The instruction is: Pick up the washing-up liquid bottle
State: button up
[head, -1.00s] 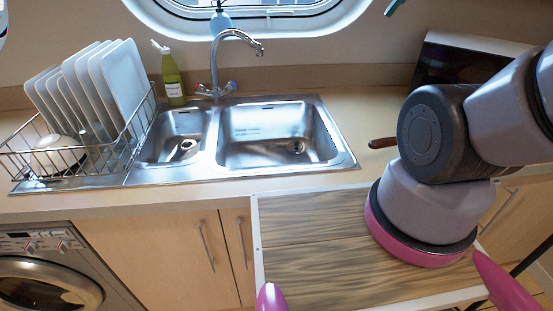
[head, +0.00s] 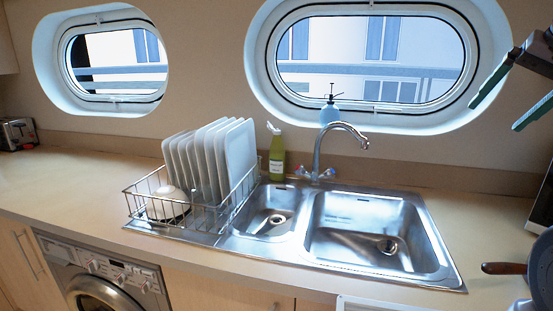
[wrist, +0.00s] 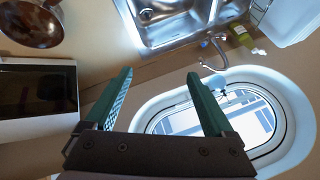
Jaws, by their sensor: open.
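The washing-up liquid bottle (head: 277,158) is green with a white cap and a pale label. It stands upright behind the sink, between the dish rack and the tap. It also shows in the wrist view (wrist: 240,34), at the top right, with its cap pointing right and down. My gripper (head: 512,92) has green fingers and is at the right edge of the head view, raised in front of the wall and well to the right of the bottle. In the wrist view my gripper (wrist: 158,76) is open, with nothing between its fingers.
The tap (head: 318,150) stands just right of the bottle. The dish rack (head: 135,205) with white plates is to its left. A blue pump dispenser (head: 330,113) is by the porthole. The sink (head: 385,225) lies in front. A pan (wrist: 30,24) and microwave (wrist: 38,90) show in the wrist view.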

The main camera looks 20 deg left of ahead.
aim_at(278, 161)
jog(key=k+j, duration=0.15)
jog(key=j, duration=0.15)
jog(key=k+j, duration=0.15)
jog(key=j, duration=0.2)
jog(key=k+j, duration=0.15)
jog(key=j, duration=0.15)
jog(key=k+j, duration=0.15)
jog(key=j, duration=0.15)
jog(key=i+j, duration=0.1)
jog(key=j, duration=0.25)
jog(key=i+j, duration=0.15)
jog(key=j, duration=0.2)
jog(key=i+j, duration=0.1)
jog(key=j, duration=0.25)
